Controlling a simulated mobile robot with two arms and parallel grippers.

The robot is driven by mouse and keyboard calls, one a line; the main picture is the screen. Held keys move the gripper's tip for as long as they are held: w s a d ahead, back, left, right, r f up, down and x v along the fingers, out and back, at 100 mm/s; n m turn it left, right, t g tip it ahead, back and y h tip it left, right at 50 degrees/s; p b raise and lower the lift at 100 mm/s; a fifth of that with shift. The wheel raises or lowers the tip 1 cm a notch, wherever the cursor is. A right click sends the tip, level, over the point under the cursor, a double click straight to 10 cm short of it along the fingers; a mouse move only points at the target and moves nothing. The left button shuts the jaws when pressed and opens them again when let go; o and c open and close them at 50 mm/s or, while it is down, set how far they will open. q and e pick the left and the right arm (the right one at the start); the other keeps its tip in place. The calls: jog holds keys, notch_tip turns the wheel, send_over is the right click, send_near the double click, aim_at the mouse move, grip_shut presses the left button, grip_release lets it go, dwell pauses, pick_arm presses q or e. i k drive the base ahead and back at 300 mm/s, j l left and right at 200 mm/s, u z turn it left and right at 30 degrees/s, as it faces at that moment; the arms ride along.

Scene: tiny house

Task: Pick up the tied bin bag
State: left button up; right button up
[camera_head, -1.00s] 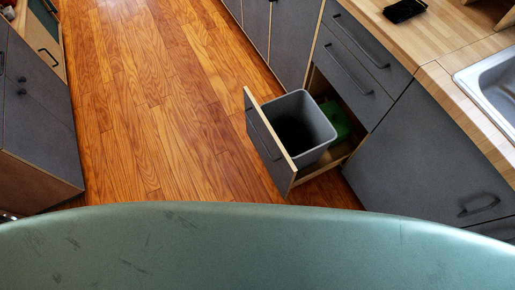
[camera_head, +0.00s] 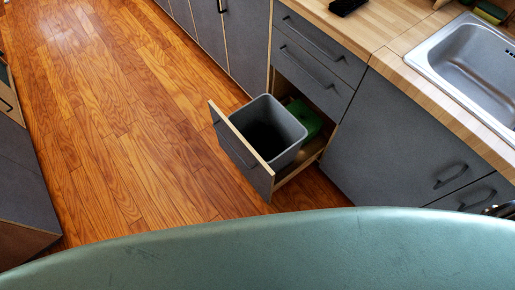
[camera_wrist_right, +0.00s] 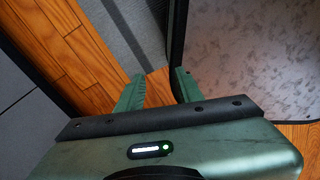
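No tied bin bag can be made out in either view. A grey bin (camera_head: 284,140) stands in a pulled-out drawer (camera_head: 240,147) under the counter in the head view. Its inside is dark, and I cannot tell whether anything lies in it. My right gripper (camera_wrist_right: 159,88) shows in the right wrist view with its two green fingers apart and only wood floor seen between them. It is open and empty. My left gripper is not in view.
A green object (camera_head: 306,117) sits behind the bin in the drawer. Grey cabinets (camera_head: 390,125) and a wooden counter with a sink (camera_head: 470,65) line the right. Open wood floor (camera_head: 130,130) lies left of the drawer. A speckled, dark-rimmed surface (camera_wrist_right: 250,60) is close to the right gripper.

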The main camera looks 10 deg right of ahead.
aim_at(267, 142)
jog(key=i+j+z, duration=0.6)
jog(key=z, duration=0.15)
jog(key=j, duration=0.1)
